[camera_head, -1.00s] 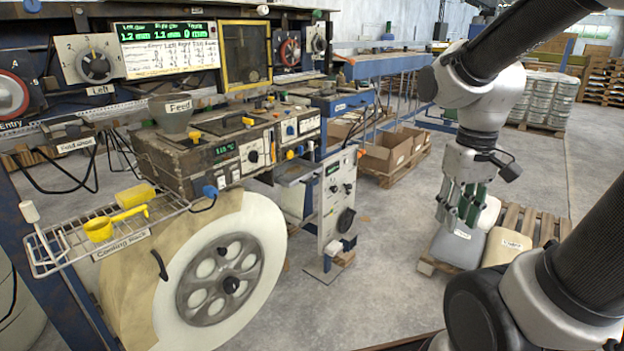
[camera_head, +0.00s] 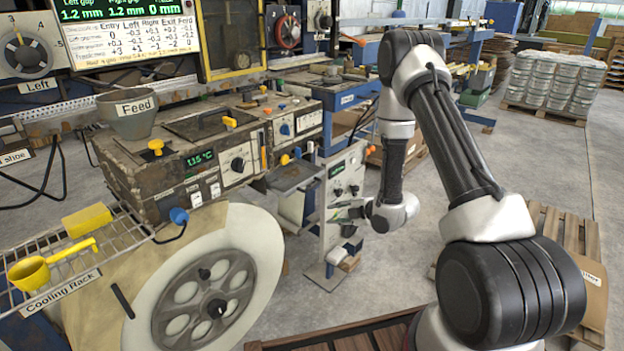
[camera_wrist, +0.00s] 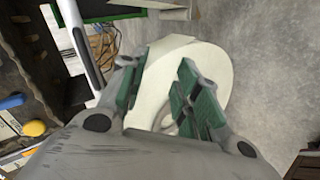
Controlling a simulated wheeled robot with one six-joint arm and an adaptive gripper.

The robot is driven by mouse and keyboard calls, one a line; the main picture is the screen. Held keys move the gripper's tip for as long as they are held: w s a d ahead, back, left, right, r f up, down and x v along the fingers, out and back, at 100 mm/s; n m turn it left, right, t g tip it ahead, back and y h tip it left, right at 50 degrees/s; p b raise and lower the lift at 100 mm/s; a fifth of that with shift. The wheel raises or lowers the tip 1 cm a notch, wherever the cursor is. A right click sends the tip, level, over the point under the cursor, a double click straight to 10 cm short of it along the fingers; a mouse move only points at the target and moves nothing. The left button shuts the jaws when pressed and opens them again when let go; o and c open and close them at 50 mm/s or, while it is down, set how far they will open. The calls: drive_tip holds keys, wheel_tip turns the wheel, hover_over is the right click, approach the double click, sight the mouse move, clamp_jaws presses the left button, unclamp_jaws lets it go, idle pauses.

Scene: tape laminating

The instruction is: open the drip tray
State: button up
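No part in view is labelled as the drip tray. A grey, shallow tray-like part (camera_head: 294,174) sits between the machine's front and a white control panel (camera_head: 343,190) in the head view; I cannot tell whether it is the drip tray. My gripper (camera_head: 345,209) is in front of the lower part of that panel, with its green-padded fingers pointing left. In the wrist view my gripper (camera_wrist: 160,82) has its fingers spread apart with nothing held between them. Beyond the fingers a white round roll (camera_wrist: 214,62) shows, partly hidden by them.
The worn machine carries a Feed cup (camera_head: 126,112) on top. A large cream reel (camera_head: 262,240) stands below it, left of my arm. The wire cooling rack (camera_head: 70,255) holds a yellow scoop (camera_head: 35,270). A wooden pallet (camera_head: 565,232) lies at right.

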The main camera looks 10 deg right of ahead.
sight(314, 186)
drive_tip(key=w+a+r+n+t+y, duration=0.2)
drive_tip(key=w+r+n+t, duration=0.15)
drive_tip(key=r, duration=0.35)
drive_tip(key=shift+n+g, duration=0.25)
drive_tip(key=shift+n, duration=0.1)
drive_tip(key=x, duration=0.7)
drive_tip(key=shift+a+r, duration=0.1)
drive_tip(key=shift+a, duration=0.1)
clamp_jaws()
